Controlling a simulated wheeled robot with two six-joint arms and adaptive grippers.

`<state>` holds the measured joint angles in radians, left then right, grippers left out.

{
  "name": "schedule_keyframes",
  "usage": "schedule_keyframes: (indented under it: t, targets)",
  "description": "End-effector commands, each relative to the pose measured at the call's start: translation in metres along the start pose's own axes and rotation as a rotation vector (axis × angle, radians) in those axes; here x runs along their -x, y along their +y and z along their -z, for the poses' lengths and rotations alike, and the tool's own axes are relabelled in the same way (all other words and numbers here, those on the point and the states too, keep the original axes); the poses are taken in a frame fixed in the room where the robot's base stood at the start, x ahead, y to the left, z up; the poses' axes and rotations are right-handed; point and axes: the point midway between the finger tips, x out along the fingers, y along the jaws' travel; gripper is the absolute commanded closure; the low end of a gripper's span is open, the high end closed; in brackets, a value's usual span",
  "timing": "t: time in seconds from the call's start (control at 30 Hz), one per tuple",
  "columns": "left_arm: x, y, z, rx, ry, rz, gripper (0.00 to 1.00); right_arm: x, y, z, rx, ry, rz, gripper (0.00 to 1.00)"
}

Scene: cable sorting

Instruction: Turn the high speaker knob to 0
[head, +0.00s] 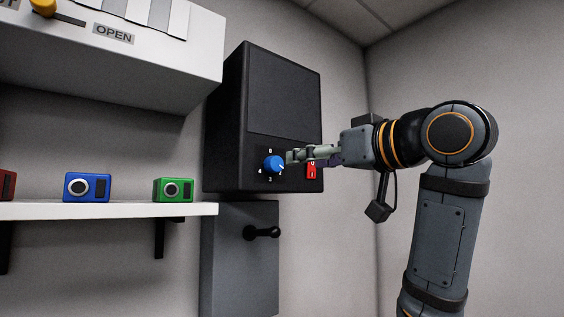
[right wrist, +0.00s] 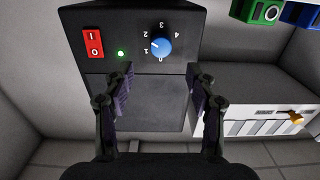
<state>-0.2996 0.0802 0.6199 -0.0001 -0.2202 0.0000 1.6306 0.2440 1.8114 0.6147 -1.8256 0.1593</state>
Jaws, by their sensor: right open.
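The black speaker (head: 285,90) is on the wall, with a blue knob (head: 274,164) low on its front. The knob also shows in the right wrist view (right wrist: 162,47), where the picture is upside down. Numbers from 0 to 4 ring it, and its white mark seems to point between 1 and 2. My right gripper (head: 291,156) is close to the knob's right side in the head view. In the right wrist view the gripper (right wrist: 160,82) is open and empty, its fingers apart with the knob beyond the gap. My left gripper is not in view.
A red switch (head: 311,170) sits right of the knob; a green light (right wrist: 121,54) glows between them. A grey box with a black handle (head: 262,232) is below the speaker. A shelf (head: 110,210) with small coloured boxes and a white panel (head: 150,70) are at left.

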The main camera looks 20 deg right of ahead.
Motion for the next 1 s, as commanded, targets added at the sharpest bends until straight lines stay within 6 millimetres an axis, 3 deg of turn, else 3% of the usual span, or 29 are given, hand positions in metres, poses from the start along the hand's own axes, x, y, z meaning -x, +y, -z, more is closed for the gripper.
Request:
schedule_keyframes:
  t: [0.03, 0.2, 0.4, 0.8, 1.0]
  targets:
    - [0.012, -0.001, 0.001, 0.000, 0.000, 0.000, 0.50, -0.011, -0.001, 0.005, -0.001, -0.004, 0.004, 0.43]
    - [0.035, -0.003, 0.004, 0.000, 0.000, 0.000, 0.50, -0.049, -0.001, 0.006, -0.002, -0.005, 0.003, 0.43]
    - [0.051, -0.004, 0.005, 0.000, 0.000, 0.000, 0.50, -0.080, 0.000, 0.004, -0.002, -0.001, 0.002, 0.43]
    - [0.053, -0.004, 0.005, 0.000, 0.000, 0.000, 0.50, -0.090, 0.000, 0.000, 0.000, 0.001, 0.000, 0.44]
    - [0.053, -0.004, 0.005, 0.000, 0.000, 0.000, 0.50, -0.090, 0.000, 0.000, 0.000, 0.001, 0.000, 0.72]
